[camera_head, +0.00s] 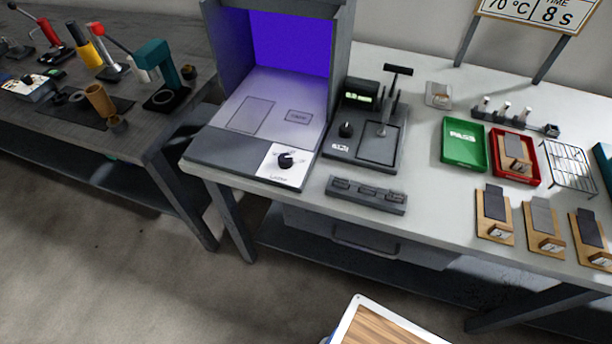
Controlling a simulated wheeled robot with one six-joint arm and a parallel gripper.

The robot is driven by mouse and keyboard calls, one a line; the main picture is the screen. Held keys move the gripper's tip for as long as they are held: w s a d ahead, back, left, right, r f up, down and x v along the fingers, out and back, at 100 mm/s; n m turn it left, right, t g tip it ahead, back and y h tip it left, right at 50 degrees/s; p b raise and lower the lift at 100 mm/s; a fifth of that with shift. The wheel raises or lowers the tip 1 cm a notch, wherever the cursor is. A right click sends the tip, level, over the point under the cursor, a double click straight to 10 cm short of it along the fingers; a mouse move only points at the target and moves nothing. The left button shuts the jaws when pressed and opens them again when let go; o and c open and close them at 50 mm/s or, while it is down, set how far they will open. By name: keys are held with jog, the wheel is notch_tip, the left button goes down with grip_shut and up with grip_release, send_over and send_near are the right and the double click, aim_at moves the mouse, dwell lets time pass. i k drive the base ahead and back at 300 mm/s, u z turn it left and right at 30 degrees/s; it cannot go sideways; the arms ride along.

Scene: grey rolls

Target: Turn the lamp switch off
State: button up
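The lamp booth (225,50) is a grey open-fronted box on the left end of the light table. Its back panel (290,42) glows violet. The lamp switch (286,161) is a black rotary knob on a white square plate at the front right of the booth's base. Marks are printed around the knob, too small to read. My gripper is not in this view, and nothing covers the knob.
Right of the booth stands a grey instrument with a lit display (360,96) and its own knob. A dark slotted block (366,195) lies in front. A green PASS tray (464,144), a red tray (514,182) and several wooden sample blocks lie right.

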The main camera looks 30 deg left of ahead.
aim_at(285, 159)
jog(key=z, duration=0.3)
jog(key=k, duration=0.7)
jog(key=u, duration=0.85)
jog(key=i, duration=0.95)
jog(key=u, duration=1.35)
jog(key=k, duration=0.55)
jog(key=z, duration=0.85)
jog(key=i, duration=0.5)
